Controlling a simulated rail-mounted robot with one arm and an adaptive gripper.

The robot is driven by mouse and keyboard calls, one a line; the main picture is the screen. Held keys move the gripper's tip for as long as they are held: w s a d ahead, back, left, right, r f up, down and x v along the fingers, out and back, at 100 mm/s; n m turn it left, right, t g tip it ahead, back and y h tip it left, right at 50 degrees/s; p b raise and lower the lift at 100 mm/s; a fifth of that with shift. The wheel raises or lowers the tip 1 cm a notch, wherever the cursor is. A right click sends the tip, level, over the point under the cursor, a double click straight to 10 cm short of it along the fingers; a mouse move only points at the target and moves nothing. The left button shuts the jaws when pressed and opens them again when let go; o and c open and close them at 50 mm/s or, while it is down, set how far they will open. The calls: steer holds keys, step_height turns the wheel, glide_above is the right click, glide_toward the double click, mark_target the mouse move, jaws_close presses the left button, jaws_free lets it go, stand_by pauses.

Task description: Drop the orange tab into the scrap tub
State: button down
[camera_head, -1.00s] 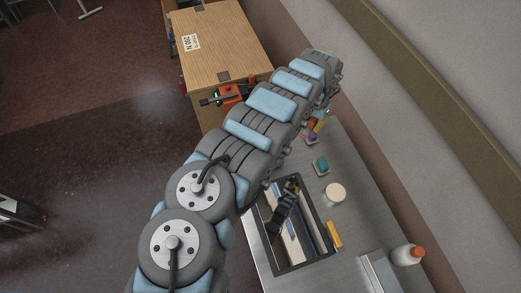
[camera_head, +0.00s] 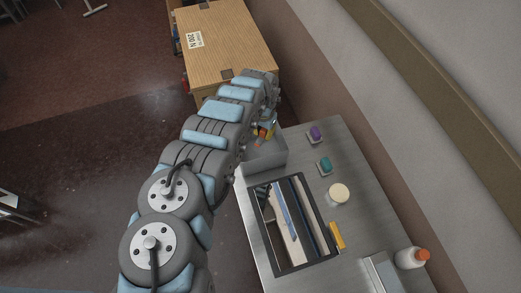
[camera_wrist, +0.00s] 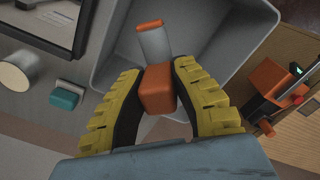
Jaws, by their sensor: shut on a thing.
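My gripper (camera_wrist: 158,98), with yellow ribbed fingers, is shut on the orange tab (camera_wrist: 158,88). A pale grey strip with an orange end extends from the held orange block, and seems to be part of the same piece. The grey scrap tub (camera_wrist: 232,62) lies below and beyond the fingers in the wrist view, and the tab shows against its inside. In the head view the tub (camera_head: 268,160) sits at the counter's far left corner, with the tab (camera_head: 259,143) seen over its far part. The exact height above the tub cannot be told. My arm hides the tub's left side.
On the steel counter (camera_head: 362,205) are a purple button (camera_head: 316,132), a teal button (camera_head: 325,164), a cream round knob (camera_head: 339,192), a framed opening (camera_head: 325,247) and a yellow block (camera_head: 337,236). A white bottle (camera_head: 408,258) stands right.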

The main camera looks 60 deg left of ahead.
steer(key=shift+f+b, duration=1.45)
steer(key=shift+f, duration=0.45)
steer(key=c, duration=0.9)
jaws_free()
steer(key=shift+r, duration=0.1)
steer(key=shift+r, duration=5.95)
steer(key=shift+w, duration=0.1)
